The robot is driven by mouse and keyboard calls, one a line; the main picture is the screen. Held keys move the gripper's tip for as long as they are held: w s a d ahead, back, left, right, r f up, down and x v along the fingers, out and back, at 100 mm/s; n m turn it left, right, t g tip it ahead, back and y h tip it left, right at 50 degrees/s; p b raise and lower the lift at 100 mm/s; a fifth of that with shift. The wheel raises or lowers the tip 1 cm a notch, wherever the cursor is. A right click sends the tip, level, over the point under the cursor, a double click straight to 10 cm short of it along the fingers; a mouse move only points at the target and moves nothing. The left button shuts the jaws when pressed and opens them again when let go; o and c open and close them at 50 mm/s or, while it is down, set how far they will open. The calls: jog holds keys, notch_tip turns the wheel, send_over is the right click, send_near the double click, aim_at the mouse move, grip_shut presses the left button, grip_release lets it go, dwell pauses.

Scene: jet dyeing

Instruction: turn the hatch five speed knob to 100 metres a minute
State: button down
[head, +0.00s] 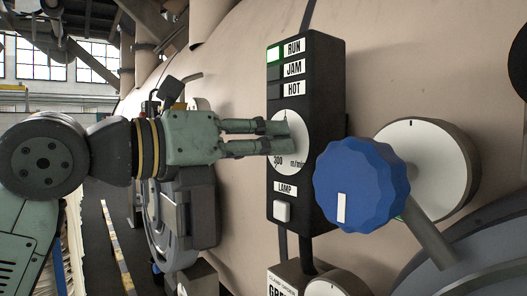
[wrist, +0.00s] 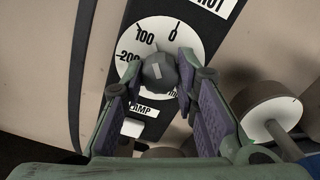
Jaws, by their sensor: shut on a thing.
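The hatch's speed knob (wrist: 160,74) is a small dark grey faceted knob on a white round dial (wrist: 126,70). In the wrist view the dial shows 0, 100 and 200. A pale mark shows on the knob's face, but which number it points at I cannot tell.
The black panel (head: 318,190) has RUN lit above JAM and HOT, and a white LAMP button (head: 282,211) below the dial. A large blue scalloped handwheel (head: 361,186) juts out right of the panel, before a round white-faced drum (head: 432,160).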

jog(key=shift+n+b, duration=0.35)
jog(key=shift+n, duration=0.85)
jog(key=c, duration=1.3)
grip_release()
jog(key=shift+a, duration=0.1)
jog(key=v, duration=1.2)
